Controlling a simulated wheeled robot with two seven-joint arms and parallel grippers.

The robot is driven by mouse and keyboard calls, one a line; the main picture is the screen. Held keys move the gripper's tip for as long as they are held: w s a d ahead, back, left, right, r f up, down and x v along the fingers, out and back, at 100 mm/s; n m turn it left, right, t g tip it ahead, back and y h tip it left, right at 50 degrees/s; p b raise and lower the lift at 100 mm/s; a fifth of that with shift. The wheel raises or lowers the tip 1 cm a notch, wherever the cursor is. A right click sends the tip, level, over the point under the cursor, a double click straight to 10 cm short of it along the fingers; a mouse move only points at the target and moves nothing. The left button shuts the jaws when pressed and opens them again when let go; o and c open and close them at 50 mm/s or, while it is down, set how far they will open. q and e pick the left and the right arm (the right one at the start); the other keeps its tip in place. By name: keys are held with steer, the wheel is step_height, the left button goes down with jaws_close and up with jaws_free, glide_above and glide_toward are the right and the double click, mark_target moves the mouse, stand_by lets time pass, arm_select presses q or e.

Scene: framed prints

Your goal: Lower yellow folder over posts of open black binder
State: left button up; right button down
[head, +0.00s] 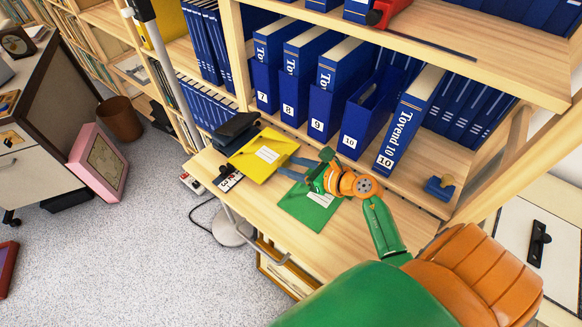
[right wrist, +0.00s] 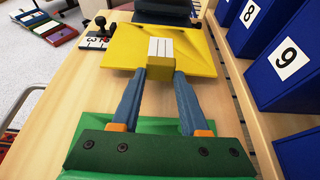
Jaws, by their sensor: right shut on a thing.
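The yellow folder (head: 251,165) with a white label lies flat or just above the wooden desk top in the head view; I cannot tell which. My right gripper (head: 288,165) is shut on its near edge, and the right wrist view shows the two blue-grey fingers on either side of a yellow block on the folder (right wrist: 116,52). The black binder (head: 237,125) is just beyond the folder, at the far end of the desk top. Its dark edge also shows in the right wrist view (right wrist: 165,10). Its posts cannot be made out. My left gripper is not in view.
A green folder (head: 303,212) lies under my right gripper. A black-handled stamp (right wrist: 101,24) stands by a numbered card left of the yellow folder. Blue numbered box files (head: 327,107) line the shelf on the right. A blue tape dispenser (head: 440,188) sits farther right.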

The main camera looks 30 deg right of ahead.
steer(key=shift+c, duration=1.7)
jaws_free()
steer(key=v, duration=0.7)
